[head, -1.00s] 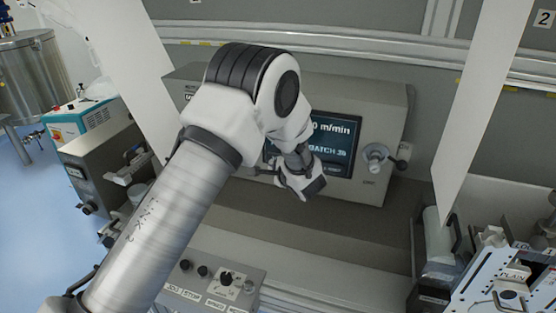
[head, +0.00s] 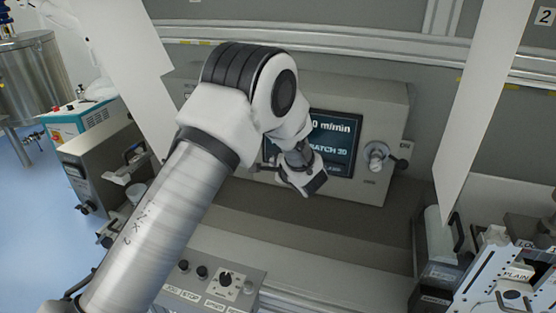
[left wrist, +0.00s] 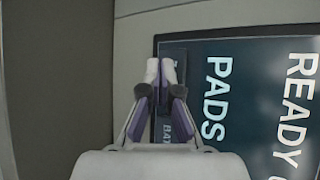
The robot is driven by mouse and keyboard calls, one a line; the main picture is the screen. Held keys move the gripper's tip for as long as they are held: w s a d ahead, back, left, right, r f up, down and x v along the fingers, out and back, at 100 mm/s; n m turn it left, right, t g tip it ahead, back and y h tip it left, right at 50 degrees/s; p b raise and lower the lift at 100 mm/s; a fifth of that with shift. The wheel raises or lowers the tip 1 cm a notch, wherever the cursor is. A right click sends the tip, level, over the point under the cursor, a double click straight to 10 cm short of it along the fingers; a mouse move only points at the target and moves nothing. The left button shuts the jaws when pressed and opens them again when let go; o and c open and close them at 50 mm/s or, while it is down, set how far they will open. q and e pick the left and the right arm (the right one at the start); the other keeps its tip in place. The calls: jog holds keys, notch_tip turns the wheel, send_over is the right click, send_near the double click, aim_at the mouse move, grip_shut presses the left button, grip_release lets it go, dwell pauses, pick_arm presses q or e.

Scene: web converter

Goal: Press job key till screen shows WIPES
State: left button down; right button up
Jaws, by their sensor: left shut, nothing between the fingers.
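The screen (head: 338,135) is dark with pale text. In the head view "0 m/min" and a BATCH line show, and my left arm covers its left part. In the left wrist view the screen (left wrist: 255,65) appears turned sideways and reads READY and PADS, with BATCH partly covered. My left gripper (head: 262,168) is at the lower left of the screen, its fingers pointing left. I cannot make out the job key; contact cannot be told. My right gripper is not in view.
The grey screen housing (head: 388,110) has a round knob (head: 377,155) at its right. A lower control panel (head: 215,283) carries several knobs and labels. White upright panels (head: 487,110) stand at both sides. A labelled PLAIN fixture (head: 515,272) is at lower right.

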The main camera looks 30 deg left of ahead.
pick_arm(q)
jog(key=shift+w+a+b, duration=0.15)
jog(key=shift+w+b, duration=0.2)
jog(key=shift+w, duration=0.2)
dwell(0.4)
jog(key=shift+s+d+b, duration=0.25)
jog(key=shift+s+b, duration=0.7)
jog(key=s+b, duration=0.2)
jog(key=s+d+b, duration=0.1)
jog(key=s+b, duration=0.1)
jog(key=shift+s+d, duration=0.1)
jog(key=shift+s, duration=0.3)
